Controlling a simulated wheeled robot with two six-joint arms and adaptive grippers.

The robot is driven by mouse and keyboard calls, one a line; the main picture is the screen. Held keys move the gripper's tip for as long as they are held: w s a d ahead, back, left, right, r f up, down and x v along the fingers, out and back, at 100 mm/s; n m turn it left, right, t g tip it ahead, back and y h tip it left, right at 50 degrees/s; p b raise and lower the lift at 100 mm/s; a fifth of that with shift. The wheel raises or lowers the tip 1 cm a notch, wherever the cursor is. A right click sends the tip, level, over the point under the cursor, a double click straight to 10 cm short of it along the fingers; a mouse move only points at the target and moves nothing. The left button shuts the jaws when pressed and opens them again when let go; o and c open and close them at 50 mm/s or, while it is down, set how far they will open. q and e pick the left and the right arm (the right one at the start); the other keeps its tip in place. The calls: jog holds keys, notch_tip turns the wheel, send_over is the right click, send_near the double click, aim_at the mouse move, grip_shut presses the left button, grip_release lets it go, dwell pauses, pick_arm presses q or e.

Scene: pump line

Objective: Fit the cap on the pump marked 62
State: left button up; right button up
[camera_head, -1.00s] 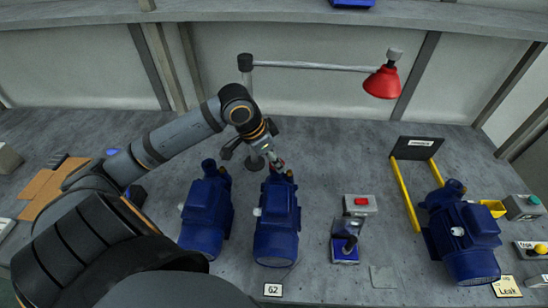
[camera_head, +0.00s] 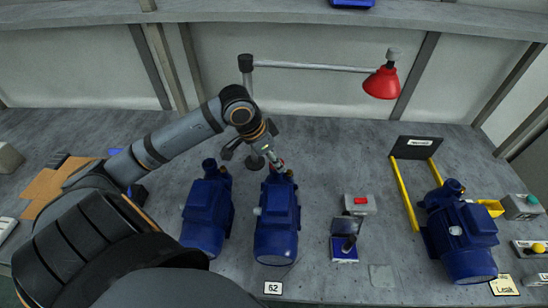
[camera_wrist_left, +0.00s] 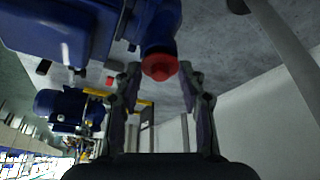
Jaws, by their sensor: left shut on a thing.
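The pump marked 62 (camera_head: 276,228) is blue and stands on the bench behind a white label reading 62 (camera_head: 272,288). My left gripper (camera_head: 278,166) is at the pump's far end, over its upright outlet. The gripper (camera_wrist_left: 161,72) is shut on the red cap (camera_wrist_left: 160,66), which lies between the fingertips in the left wrist view. There the cap is at the end of the blue outlet, in line with it. I cannot tell whether it is fully seated. My right gripper is not in view.
Another blue pump (camera_head: 207,215) stands close on the left. A third pump (camera_head: 459,235) is at the right, near a yellow-edged frame (camera_head: 407,195). A red lamp (camera_head: 382,82) overhangs the bench. A red-button box (camera_head: 360,204) stands right of the marked pump.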

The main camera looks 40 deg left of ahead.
pick_arm(q)
jog(key=shift+f, duration=0.5)
jog(key=o, duration=0.8)
jog(key=p+v, duration=0.6)
jog(key=p, duration=0.5)
dwell(0.4)
